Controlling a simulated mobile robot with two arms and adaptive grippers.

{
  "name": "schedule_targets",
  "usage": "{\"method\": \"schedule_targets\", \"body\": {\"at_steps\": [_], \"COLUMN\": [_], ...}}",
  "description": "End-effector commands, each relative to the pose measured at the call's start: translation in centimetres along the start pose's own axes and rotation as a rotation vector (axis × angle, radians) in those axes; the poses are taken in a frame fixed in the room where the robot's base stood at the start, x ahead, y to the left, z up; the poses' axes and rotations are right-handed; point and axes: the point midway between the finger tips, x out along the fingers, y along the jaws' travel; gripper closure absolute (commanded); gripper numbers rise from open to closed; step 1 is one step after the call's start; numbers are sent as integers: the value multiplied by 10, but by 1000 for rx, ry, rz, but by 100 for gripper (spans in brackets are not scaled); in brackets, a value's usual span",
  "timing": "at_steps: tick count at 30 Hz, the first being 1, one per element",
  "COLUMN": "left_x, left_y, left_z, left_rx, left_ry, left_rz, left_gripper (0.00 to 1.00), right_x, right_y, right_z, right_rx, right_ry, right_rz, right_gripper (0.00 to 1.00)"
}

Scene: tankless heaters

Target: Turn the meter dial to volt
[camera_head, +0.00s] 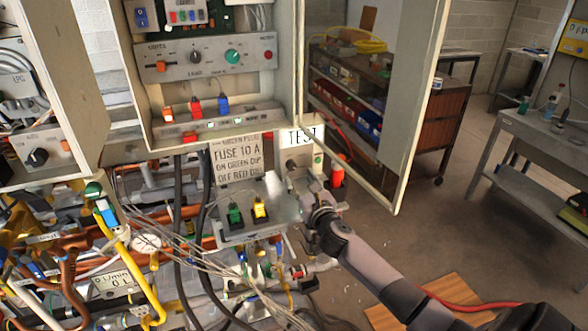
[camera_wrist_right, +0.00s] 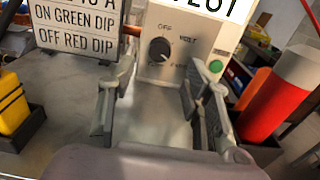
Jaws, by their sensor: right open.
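The meter (camera_head: 300,168) is a pale box under the TEST sign at the end of the bench shelf. In the right wrist view its black round dial (camera_wrist_right: 159,50) faces me, with OFF printed above, VOLT to the upper right and more lettering below. I cannot tell for sure which label its pointer marks. A green button (camera_wrist_right: 216,66) sits right of the dial. My right gripper (camera_wrist_right: 158,108) is open and empty, its fingers spread to either side below the dial and apart from it. In the head view my right gripper (camera_head: 312,198) is close in front of the meter. My left gripper is not in view.
A red and white cylinder (camera_wrist_right: 277,92) stands close to my right finger. A fuse sign (camera_wrist_right: 75,35) and a yellow block (camera_wrist_right: 12,100) are at left. An open cabinet door (camera_head: 415,110) hangs right of the meter. Pipes and loose wires lie below left.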

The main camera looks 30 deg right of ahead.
Motion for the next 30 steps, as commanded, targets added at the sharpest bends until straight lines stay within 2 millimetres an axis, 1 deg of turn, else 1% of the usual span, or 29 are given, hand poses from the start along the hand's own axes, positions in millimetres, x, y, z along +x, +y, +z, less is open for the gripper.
{"method": "schedule_targets", "body": {"at_steps": [1,6,9,12,22,30], "left_x": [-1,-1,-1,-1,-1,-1], "left_y": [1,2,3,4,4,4], "left_z": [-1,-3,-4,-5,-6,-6], "left_rx": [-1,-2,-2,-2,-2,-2], "left_ry": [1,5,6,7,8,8], "left_rz": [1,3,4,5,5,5], "left_gripper": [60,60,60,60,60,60], "right_x": [12,39,49,55,58,58], "right_y": [0,0,0,0,0,0], "right_z": [2,0,0,0,0,0], "right_rx": [1,2,1,0,0,0], "right_ry": [-3,-1,-1,-1,0,0], "right_rz": [-2,-1,0,0,1,0], "right_gripper": [54,54,54,54,54,72]}}
